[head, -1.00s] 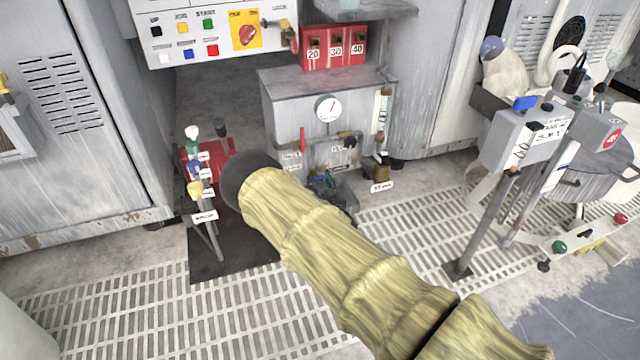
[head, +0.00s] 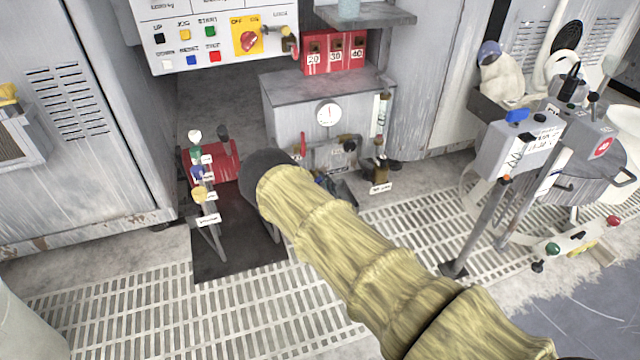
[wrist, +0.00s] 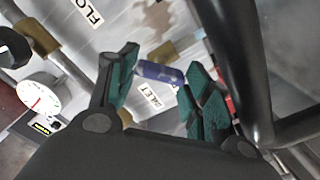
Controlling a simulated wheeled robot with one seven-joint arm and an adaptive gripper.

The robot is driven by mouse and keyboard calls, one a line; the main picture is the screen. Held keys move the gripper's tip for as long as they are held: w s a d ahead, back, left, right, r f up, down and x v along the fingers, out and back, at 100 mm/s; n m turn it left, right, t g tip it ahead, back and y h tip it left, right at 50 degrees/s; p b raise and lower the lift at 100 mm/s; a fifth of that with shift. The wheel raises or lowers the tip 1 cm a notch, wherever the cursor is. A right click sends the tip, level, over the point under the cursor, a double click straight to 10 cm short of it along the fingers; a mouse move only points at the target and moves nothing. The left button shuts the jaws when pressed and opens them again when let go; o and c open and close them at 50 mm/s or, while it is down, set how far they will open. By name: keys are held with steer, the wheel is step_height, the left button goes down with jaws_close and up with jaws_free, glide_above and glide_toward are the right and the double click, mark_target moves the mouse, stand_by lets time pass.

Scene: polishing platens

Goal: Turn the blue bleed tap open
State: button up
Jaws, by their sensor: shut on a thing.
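The blue bleed tap (wrist: 158,73) shows as a short blue handle between the teal-padded fingers of my gripper (wrist: 160,84) in the wrist view. My gripper is shut on it; the handle spans from one finger pad to the other. The tap's body and stem are not clear. In the head view my sleeved arm covers most of the area in front of the grey cabinet (head: 295,100), so the tap cannot be made out there.
A gauge (head: 328,114) and red lever (head: 303,143) are on the cabinet. A stand with several coloured knobs (head: 198,170) is left of my arm. A grey control box (head: 520,143) stands right. A dark bar crosses the wrist view's right side. Grating floor lies open in front.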

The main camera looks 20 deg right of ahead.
steer(key=shift+f+n, duration=0.1)
steer(key=shift+n, duration=4.8)
steer(key=o, duration=1)
